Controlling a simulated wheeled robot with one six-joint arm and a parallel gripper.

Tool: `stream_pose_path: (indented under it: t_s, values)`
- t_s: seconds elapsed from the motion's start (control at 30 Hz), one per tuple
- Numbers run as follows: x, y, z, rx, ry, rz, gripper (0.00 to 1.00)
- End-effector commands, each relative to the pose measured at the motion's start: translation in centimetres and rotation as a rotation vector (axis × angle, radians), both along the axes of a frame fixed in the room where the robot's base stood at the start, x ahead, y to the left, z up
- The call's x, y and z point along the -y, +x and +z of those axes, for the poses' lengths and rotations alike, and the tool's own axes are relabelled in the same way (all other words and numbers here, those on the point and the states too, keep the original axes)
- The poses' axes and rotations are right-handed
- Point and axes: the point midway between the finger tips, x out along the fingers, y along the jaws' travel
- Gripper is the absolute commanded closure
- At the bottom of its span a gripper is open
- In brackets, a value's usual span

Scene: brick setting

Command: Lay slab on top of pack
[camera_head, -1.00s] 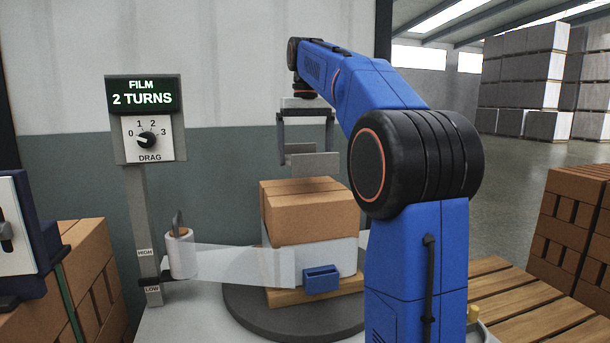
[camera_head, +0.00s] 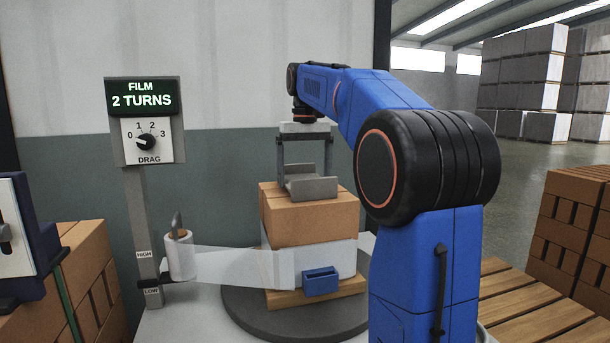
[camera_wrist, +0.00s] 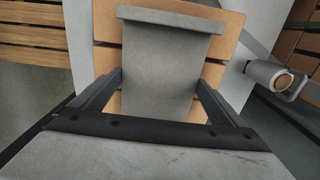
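The slab (camera_head: 312,188) is a grey plate with raised edges, level over the top of the pack. My gripper (camera_head: 305,168) points down with one finger at each side of the slab and is shut on it. In the wrist view the slab (camera_wrist: 165,75) lies between the fingertips (camera_wrist: 160,88). The pack (camera_head: 308,220) is a block of brown bricks with white film around its lower part. It stands on a wooden board on a round grey turntable (camera_head: 250,318). I cannot tell whether the slab touches the pack's top or hovers just above it.
A film roll (camera_head: 180,255) on a post at left has its film stretched across to the pack. A blue clip (camera_head: 321,282) sits on the pack's front. The display (camera_head: 142,97) reads FILM 2 TURNS. Brick stacks (camera_head: 570,235) and a slatted pallet (camera_head: 535,312) stand at right.

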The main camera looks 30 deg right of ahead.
Motion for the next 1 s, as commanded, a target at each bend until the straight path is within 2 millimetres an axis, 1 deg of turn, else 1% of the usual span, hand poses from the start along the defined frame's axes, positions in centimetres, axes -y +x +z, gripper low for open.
stream_pose_path:
  t_s: [0.27,0.37,0.47,0.7,0.9,1.0]
  values:
    - [0.0,0.0,0.1,0.0,0.0,0.0,0.0]
    - [0.0,0.0,0.6,0.001,0.0,0.0,0.0]
    - [0.0,0.1,1.7,0.001,0.0,0.0,0.0]
    - [0.0,0.1,5.5,0.002,-0.001,0.0,0.0]
    - [0.0,0.1,7.3,0.001,0.0,0.0,0.0]
    - [0.0,0.0,7.7,0.0,0.0,0.0,0.0]
